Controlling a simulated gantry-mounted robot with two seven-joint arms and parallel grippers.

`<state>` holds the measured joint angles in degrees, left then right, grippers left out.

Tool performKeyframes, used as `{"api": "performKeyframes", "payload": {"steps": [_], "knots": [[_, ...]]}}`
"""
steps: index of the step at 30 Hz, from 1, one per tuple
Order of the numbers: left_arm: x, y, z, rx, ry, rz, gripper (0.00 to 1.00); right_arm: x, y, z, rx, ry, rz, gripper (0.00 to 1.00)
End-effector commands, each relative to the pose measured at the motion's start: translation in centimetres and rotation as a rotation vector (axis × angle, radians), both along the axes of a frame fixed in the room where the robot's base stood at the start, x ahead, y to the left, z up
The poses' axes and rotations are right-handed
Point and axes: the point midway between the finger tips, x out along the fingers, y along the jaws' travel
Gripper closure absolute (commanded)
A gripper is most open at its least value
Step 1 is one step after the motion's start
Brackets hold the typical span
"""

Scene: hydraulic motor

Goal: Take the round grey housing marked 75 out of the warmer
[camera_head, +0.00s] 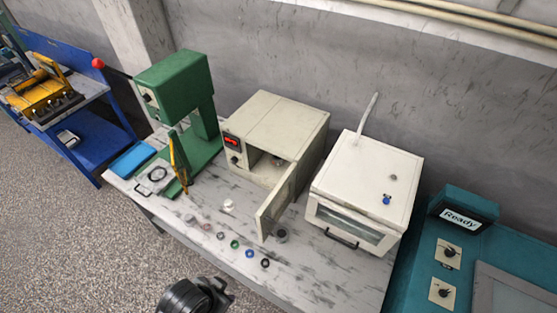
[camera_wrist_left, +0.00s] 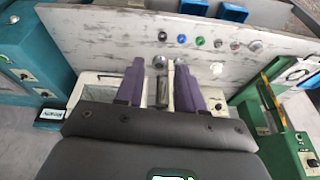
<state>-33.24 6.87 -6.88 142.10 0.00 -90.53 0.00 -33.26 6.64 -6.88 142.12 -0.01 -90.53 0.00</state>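The cream warmer (camera_head: 270,128) with a red display stands mid-table, its door (camera_head: 276,205) swung open toward the front. A small round grey part (camera_head: 277,160) shows partly inside the warmer; I cannot read any mark on it. The door edge and a dark grey shape show between the fingers, seemingly farther off. My right gripper is not seen.
A white oven (camera_head: 367,180) stands right of the warmer and a green press (camera_head: 175,85) left of it. Several small rings and parts, including a green ring (camera_head: 235,244), lie along the table front. A black arm part of mine shows at the bottom.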

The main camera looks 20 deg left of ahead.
Motion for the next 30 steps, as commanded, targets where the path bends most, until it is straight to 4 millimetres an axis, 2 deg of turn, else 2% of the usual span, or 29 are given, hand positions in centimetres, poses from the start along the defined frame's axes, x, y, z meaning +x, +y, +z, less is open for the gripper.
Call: {"api": "performKeyframes", "payload": {"steps": [12, 14, 24, 30], "knots": [[0.00, 0.00, -0.01, 0.000, 0.000, 0.000, 0.62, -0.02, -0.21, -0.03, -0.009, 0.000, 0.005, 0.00], [0.00, 0.00, -0.01, 0.000, 0.000, 0.000, 0.54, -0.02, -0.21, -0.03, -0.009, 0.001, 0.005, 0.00], [0.00, 0.00, -0.01, 0.000, 0.000, 0.000, 0.02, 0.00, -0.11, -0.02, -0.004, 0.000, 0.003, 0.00], [0.01, 0.01, -0.02, 0.000, 0.000, 0.000, 0.00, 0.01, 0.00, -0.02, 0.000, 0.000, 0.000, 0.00]]}}
